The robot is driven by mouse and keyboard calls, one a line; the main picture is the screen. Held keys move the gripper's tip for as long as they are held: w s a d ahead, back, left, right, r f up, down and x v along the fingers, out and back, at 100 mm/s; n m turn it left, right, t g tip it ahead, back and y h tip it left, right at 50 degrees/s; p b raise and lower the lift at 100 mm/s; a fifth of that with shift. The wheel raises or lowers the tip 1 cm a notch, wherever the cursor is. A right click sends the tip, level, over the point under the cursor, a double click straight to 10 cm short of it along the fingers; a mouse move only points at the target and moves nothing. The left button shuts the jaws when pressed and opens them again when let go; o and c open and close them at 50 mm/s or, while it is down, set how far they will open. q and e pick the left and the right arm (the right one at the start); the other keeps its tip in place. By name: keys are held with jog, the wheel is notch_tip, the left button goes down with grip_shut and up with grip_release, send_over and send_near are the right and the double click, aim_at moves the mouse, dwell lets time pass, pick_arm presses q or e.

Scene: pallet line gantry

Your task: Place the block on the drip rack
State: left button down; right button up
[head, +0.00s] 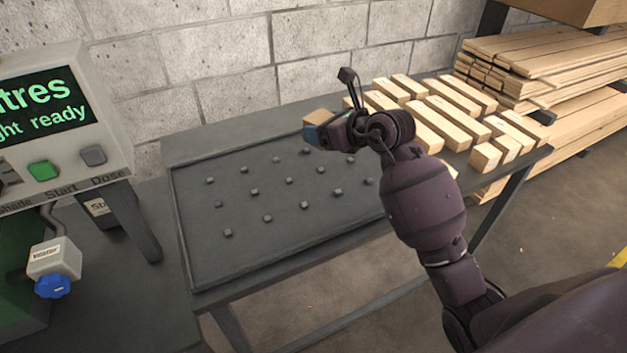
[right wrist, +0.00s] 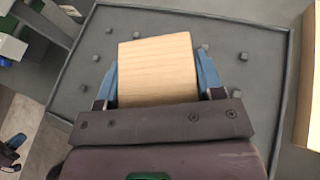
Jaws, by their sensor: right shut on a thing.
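My right gripper (head: 318,134) is shut on a pale wooden block (head: 317,116). In the right wrist view the block (right wrist: 157,68) sits between the blue fingers of the gripper (right wrist: 158,82). The drip rack (head: 235,266) is a dark grey tray with a low rim and several small raised studs. In the head view the block is over the rack's far right part; I cannot tell the exact height. The rack's studs also show around the block in the right wrist view (right wrist: 262,88).
Several wooden blocks (head: 443,125) lie on the table to the right of the rack. A dosing machine (head: 60,120) with a screen and a blue-knobbed water valve (head: 53,270) stands at the left. Timber stacks (head: 545,55) lie on a shelf at the back right. The rack's surface looks clear.

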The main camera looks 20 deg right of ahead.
jog(key=b, duration=0.2)
send_over(321, 190)
notch_tip(321, 190, down, 9)
jog(key=shift+r, duration=0.15)
jog(key=shift+f, duration=0.35)
notch_tip(321, 190, down, 6)
jog(key=shift+r+b, duration=0.2)
jog(key=shift+b, duration=0.45)
jog(key=o, duration=1)
jog(key=shift+f, duration=0.1)
